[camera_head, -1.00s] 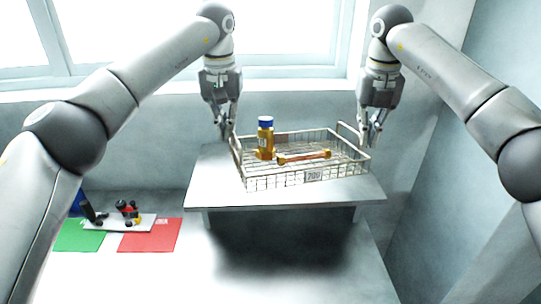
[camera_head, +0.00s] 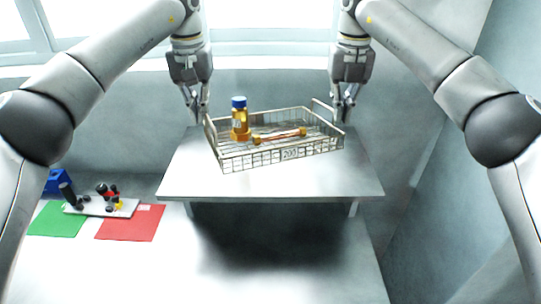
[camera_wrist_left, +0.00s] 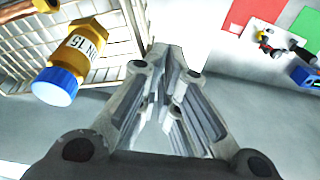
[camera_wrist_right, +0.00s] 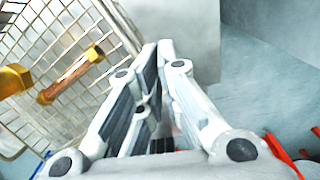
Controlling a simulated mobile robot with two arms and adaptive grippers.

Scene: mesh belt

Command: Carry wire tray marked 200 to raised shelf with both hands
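The wire tray (camera_head: 262,160), with a 200 tag on its front, appears held just above the raised white shelf (camera_head: 270,184); any gap beneath is hard to judge. In it a blue-capped amber bottle (camera_head: 240,121) stands upright and a brass-ended bar (camera_head: 280,136) lies flat. My left gripper (camera_head: 198,116) is shut at the tray's left handle, and my right gripper (camera_head: 345,112) is shut at the right handle. The left wrist view shows the bottle (camera_wrist_left: 80,50) beside the fingers; the right wrist view shows the tray mesh (camera_wrist_right: 95,95) beside them. The exact grip contact is partly hidden.
A green mat (camera_head: 60,220) and a red mat (camera_head: 130,224) lie on the lower table at left, with a white board (camera_head: 80,208) carrying small dark parts behind them. A blue object (camera_head: 55,181) is at the left back. The shelf's front strip is clear.

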